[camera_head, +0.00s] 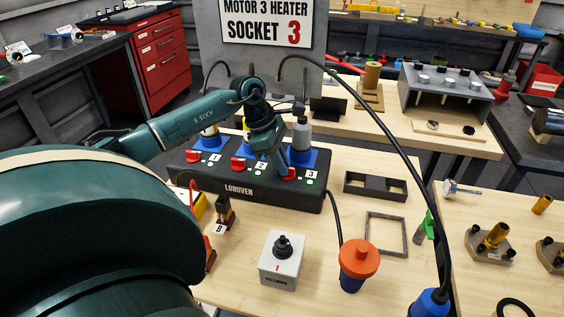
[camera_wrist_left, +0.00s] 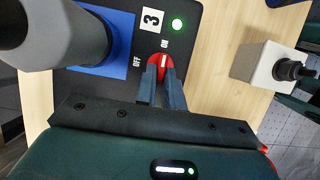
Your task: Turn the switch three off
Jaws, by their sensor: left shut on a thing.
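Switch three is a red rotary knob (camera_wrist_left: 159,62) on the black LORUVEN socket box (camera_head: 240,192); a little of the red knob (camera_head: 291,174) also shows in the head view. Its white mark points toward the ON label, away from OFF. The green light (camera_wrist_left: 177,24) beside the number 3 label (camera_wrist_left: 151,19) is lit. My left gripper (camera_wrist_left: 160,76) is shut on the knob, one finger on each side; in the head view this gripper (camera_head: 284,170) reaches down at the box's right end. My right gripper is not in view.
Red switches one (camera_head: 193,156) and two (camera_head: 238,165) sit farther left on the box. A grey plug (camera_head: 301,134) stands in blue socket 3. A white switch box (camera_head: 281,262) and an orange-topped plug (camera_head: 358,264) stand in front. A black cable (camera_head: 400,150) arches over the right side.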

